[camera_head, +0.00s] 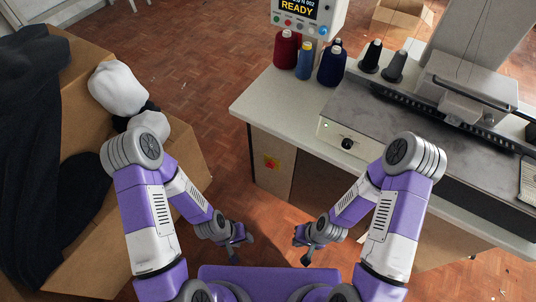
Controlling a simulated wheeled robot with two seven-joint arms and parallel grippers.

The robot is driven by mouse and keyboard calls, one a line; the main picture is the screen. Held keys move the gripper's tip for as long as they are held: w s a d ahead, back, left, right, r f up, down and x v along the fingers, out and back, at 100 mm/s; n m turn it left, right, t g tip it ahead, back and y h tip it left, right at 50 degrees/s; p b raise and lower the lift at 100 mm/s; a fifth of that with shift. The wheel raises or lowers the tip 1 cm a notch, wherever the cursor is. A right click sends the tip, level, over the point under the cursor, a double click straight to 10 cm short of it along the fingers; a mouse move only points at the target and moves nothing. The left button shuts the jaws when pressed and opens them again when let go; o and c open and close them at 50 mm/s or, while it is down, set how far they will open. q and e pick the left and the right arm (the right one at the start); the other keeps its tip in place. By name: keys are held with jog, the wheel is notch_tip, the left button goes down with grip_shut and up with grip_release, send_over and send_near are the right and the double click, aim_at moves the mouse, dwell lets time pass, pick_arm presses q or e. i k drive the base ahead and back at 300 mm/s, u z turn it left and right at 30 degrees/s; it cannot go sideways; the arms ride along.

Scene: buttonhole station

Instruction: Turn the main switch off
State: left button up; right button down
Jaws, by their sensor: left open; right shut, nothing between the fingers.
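My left gripper (241,245) is open and empty, low over the floor, below and to the left of the switch in the picture. My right gripper (303,247) is shut and empty, below and to the right of the switch. Neither gripper touches the switch or the cabinet.
The light worktop (262,106) overhangs the cabinet. On it stand several thread cones, such as a red one (286,50), and a machine with a black knob (347,144). A display reading READY (297,9) is behind. Cardboard boxes with dark cloth (35,150) stand left.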

aim_at(270, 164)
jog(key=i, duration=0.25)
jog(key=u, duration=0.4)
jog(key=k, duration=1.1)
jog(key=u, duration=1.3)
jog(key=i, duration=1.25)
jog(key=z, duration=0.95)
jog(key=i, duration=0.7)
jog(key=z, duration=0.7)
